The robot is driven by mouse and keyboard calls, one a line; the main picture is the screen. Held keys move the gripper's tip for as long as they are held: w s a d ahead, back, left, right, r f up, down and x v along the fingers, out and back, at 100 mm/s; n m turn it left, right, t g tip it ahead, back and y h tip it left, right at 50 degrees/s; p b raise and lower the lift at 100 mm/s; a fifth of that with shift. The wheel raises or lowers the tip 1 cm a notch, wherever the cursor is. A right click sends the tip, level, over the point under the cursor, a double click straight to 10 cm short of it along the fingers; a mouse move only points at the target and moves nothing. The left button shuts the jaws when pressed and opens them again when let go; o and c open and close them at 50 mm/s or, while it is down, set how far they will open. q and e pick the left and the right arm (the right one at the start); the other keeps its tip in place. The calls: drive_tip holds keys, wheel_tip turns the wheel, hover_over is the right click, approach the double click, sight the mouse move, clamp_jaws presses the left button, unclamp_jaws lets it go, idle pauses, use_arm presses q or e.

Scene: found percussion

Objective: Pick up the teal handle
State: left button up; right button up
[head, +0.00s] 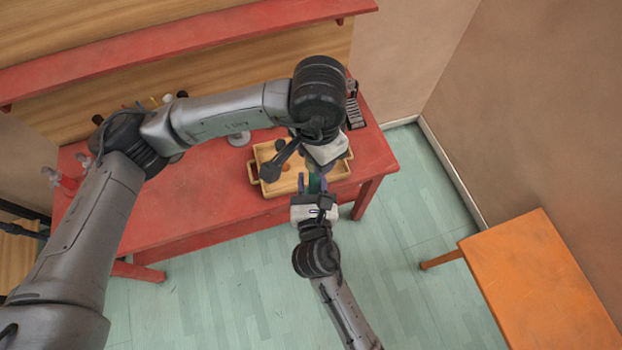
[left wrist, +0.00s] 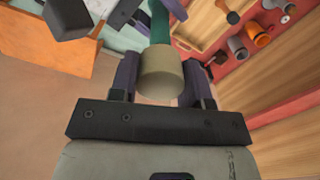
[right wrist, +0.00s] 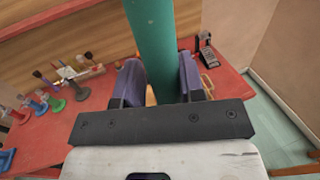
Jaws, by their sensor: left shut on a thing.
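The teal handle (right wrist: 155,45) is a thick rod. It runs up between the purple fingers of my right gripper (right wrist: 157,75) in the right wrist view, with a narrow gap on the left side. In the head view a short bit of it (head: 315,184) shows between the fingers of my right gripper (head: 312,182), which stand apart. In the left wrist view the handle (left wrist: 160,22) ends in a tan cylinder (left wrist: 161,72) towards the camera. In the head view the left fingertips are hidden behind the wrist.
A wooden tray (head: 277,187) lies on the red table (head: 215,185) below the grippers. An orange table (head: 545,280) stands at right, with open floor between.

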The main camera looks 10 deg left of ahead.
use_arm(q)
drive_tip(key=shift+d+r, duration=0.1)
drive_tip(key=shift+d, duration=0.1)
use_arm(e)
drive_tip(key=shift+s+a, duration=0.2)
drive_tip(key=shift+a, duration=0.05)
drive_tip(key=c, duration=0.4)
use_arm(q)
drive_tip(key=o, duration=0.9)
use_arm(e)
drive_tip(key=shift+r, duration=0.1)
drive_tip(key=shift+c, duration=0.3)
use_arm(q)
drive_tip(key=o, duration=0.4)
drive_tip(key=shift+a, duration=0.1)
use_arm(e)
drive_tip(key=shift+w+d, duration=0.1)
clamp_jaws()
